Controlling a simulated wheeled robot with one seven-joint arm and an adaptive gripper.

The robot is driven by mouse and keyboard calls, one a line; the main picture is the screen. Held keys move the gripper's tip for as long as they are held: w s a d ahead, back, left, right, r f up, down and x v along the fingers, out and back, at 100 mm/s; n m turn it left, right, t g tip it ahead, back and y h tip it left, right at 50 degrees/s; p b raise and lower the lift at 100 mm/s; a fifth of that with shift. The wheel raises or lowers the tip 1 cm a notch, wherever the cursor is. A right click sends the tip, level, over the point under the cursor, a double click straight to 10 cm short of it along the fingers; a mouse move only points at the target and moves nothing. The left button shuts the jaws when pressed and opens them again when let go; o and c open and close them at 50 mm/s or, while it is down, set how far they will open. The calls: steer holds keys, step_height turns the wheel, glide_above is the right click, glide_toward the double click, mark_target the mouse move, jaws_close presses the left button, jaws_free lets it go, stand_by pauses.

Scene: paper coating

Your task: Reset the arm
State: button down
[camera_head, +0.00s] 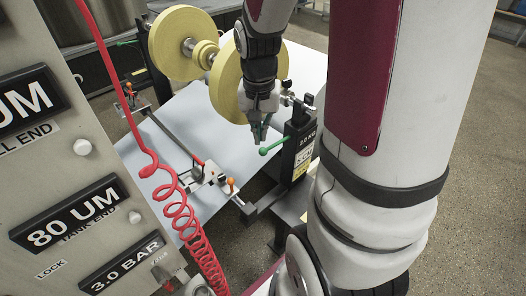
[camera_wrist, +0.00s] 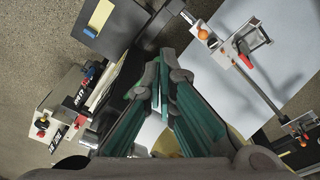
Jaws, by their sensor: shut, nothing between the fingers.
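My gripper (camera_head: 259,136) is shut and empty. In the head view it points down in front of the yellow rolls, just above and left of the green-knobbed lever. In the wrist view its green fingers (camera_wrist: 162,88) come together in the middle of the picture. My arm reaches in from the right and hides part of the machine behind it.
A yellow roll (camera_head: 226,85) and a second yellow roll (camera_head: 176,42) sit on a shaft. A black post (camera_head: 298,150) with a green-knobbed lever (camera_head: 264,151) stands close by. White paper (camera_head: 190,118) lies below. A grey panel (camera_head: 75,160) and red coiled hose (camera_head: 180,205) fill the left.

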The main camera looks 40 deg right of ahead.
stand_by(0.4)
steer(key=s+a+r+n+t+y, duration=0.1)
steer(key=s+a+r+n+t, duration=0.2)
steer(key=s+a+r+n, duration=0.6)
steer(key=s+a+r+p, duration=0.1)
steer(key=s+a+r, duration=0.3)
steer(key=a+r, duration=0.2)
steer(key=shift+s+r+n, duration=0.2)
steer(key=shift+n, duration=0.2)
stand_by(0.9)
